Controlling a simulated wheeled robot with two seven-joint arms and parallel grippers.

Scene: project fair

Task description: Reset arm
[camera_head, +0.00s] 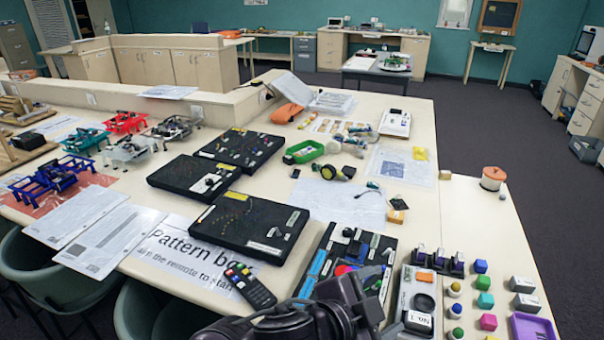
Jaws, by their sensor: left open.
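My left gripper (343,302) shows dark at the bottom middle of the head view, with my arm coming in from below left. It is open, and I see nothing held in it. It is in front of the near edge of a black board with colored parts (372,252) and covers part of it. The fingertips partly blend with the dark board, so the gap to it is unclear. My right gripper is not in view.
A remote (250,286) lies left of the gripper on the "Pattern" sheet (178,252). Black pattern boards (250,227) lie behind it. Right are a grey device (417,290), colored blocks (487,322) and a purple tray (532,326). Green chairs (45,272) stand at the left front.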

